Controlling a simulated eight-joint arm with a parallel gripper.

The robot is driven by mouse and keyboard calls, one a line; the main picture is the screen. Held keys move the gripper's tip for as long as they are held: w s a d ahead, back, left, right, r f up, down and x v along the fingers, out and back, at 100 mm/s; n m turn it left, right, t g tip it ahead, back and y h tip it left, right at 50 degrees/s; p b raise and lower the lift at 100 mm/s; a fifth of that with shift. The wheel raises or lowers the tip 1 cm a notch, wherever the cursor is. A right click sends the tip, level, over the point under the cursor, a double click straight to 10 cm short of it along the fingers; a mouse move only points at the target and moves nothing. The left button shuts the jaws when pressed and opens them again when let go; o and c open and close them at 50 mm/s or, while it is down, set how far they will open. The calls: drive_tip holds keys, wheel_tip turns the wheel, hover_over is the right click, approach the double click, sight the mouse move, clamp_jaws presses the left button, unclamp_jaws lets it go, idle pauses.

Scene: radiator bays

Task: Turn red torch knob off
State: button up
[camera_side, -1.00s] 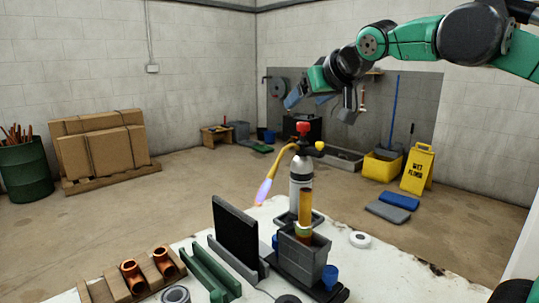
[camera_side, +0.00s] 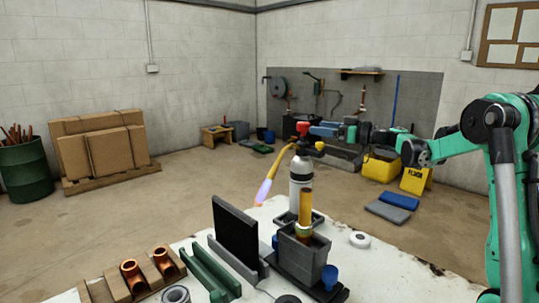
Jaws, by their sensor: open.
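The torch (camera_side: 301,170) stands upright on the bench, a silver bottle with a red knob (camera_side: 302,128) on top. Its yellow nozzle tube (camera_side: 280,160) bends down to the left and ends in a purple and orange flame (camera_side: 263,192). A small yellow knob (camera_side: 320,145) sits to the right of the torch head. My gripper (camera_side: 312,130) comes in level from the right with its blue-grey fingers at the red knob. The jaws are open. I cannot tell whether the fingers touch the knob or only flank it.
A dark upright panel (camera_side: 235,238), green rails (camera_side: 207,272), copper fittings (camera_side: 132,273) and a grey holder (camera_side: 303,250) stand on the white bench (camera_side: 390,270). A white tape roll (camera_side: 360,240) lies to the right.

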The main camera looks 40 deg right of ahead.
sight(303, 126)
drive_tip(key=shift+x, duration=2.75)
clamp_jaws()
